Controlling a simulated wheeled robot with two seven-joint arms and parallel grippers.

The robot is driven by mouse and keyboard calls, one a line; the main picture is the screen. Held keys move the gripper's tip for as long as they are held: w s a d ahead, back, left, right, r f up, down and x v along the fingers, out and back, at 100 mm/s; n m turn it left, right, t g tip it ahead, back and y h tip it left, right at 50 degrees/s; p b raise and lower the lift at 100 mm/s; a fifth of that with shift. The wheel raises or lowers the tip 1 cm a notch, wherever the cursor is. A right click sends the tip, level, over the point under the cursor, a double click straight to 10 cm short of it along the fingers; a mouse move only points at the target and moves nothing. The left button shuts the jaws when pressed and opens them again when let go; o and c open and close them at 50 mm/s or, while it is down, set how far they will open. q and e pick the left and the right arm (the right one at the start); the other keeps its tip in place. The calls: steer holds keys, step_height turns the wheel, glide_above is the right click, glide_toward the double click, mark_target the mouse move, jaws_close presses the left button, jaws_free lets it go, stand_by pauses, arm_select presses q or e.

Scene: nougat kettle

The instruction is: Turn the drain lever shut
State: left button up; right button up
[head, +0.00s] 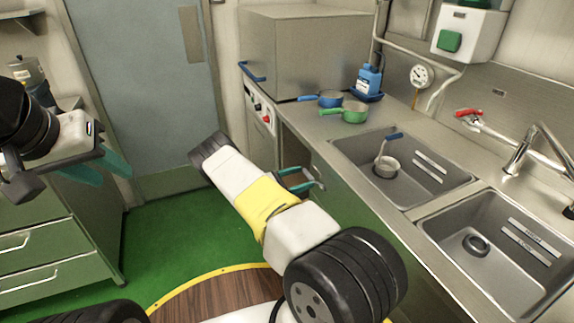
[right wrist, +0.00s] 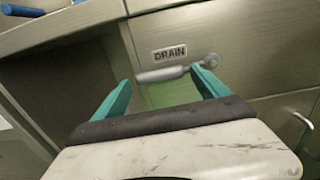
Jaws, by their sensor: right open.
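The drain lever is a grey bar (right wrist: 163,75) below a DRAIN label (right wrist: 170,52) on the metal front panel. It lies nearly level in the right wrist view, with its round pivot (right wrist: 211,61) at the right end. My right gripper (right wrist: 160,82) is open, with its teal fingertips near the two ends of the bar. I cannot tell whether they touch it. In the head view, my right gripper (head: 302,179) is at the counter front, and the lever is small and partly hidden there. My left gripper (head: 108,172) is open and empty at the far left.
Green floor (head: 180,235) lies clear at left.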

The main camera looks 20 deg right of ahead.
steer(key=a, duration=0.6)
steer(key=shift+s+a, duration=0.25)
steer(key=shift+a, duration=0.1)
steer(key=s+r+m+g+y, duration=0.1)
steer(key=s+r+m+y, duration=0.25)
steer(key=r, duration=0.35)
steer(key=s+a+r+m+g+y, duration=0.1)
steer(key=s+r+m+y, duration=0.25)
steer(key=r, duration=0.45)
steer(key=s+r+m+g+y, duration=0.1)
steer(key=s+r+m+y, duration=0.3)
steer(key=r, duration=0.3)
steer(key=s+a+r+m+t+y, duration=0.3)
steer(key=s+a+r+t+y, duration=0.1)
steer(key=s+r, duration=0.5)
steer(key=s+a+r+m+t+y, duration=0.4)
steer(key=s+a+r, duration=0.3)
steer(key=s, duration=0.5)
step_height(320, 180, up, 2)
steer(key=shift+s+y, duration=0.2)
steer(key=shift+y, duration=0.4)
